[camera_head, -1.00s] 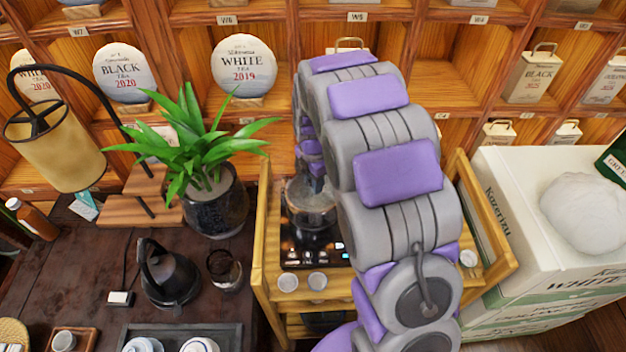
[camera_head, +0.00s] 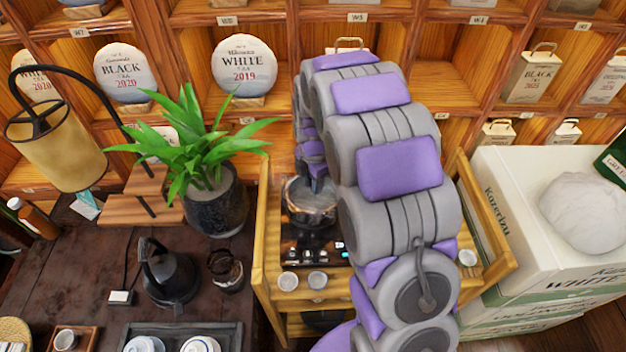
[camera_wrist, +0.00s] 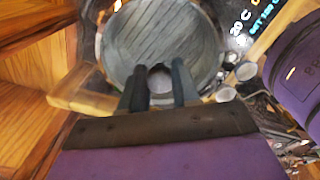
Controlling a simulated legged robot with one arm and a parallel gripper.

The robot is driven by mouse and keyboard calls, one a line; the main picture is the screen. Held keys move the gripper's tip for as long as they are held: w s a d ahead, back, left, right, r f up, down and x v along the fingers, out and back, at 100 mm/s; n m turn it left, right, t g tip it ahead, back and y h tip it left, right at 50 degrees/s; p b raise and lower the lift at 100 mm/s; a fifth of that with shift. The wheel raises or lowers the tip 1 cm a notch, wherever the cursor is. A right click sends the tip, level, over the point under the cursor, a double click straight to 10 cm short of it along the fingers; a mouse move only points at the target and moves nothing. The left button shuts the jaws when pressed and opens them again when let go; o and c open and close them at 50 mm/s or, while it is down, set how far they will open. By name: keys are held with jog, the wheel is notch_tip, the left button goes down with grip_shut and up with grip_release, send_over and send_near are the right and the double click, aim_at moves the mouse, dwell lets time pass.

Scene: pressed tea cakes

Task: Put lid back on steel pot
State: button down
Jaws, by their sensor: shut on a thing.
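The steel pot (camera_head: 309,212) stands on a black hot plate (camera_head: 300,252) on the wooden tea cart, partly hidden by my arm. My gripper is at the pot's upper right in the head view, its fingertips mostly hidden by the arm. I cannot tell whether the lid touches the pot's rim.
Two small cups (camera_head: 303,281) stand on the front of the cart (camera_head: 263,225), close to the hot plate. A potted plant (camera_head: 216,205) and a black kettle (camera_head: 168,275) are on the dark table at left. Wooden shelves rise behind. White boxes (camera_head: 510,215) stand at right.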

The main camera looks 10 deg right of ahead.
dwell(0.4)
jog(key=shift+c, duration=1.3)
grip_release()
jog(key=shift+r+p, duration=1.5)
jog(key=shift+r, duration=2)
grip_shut()
jog(key=shift+f, duration=2.15)
jog(key=shift+r, duration=0.1)
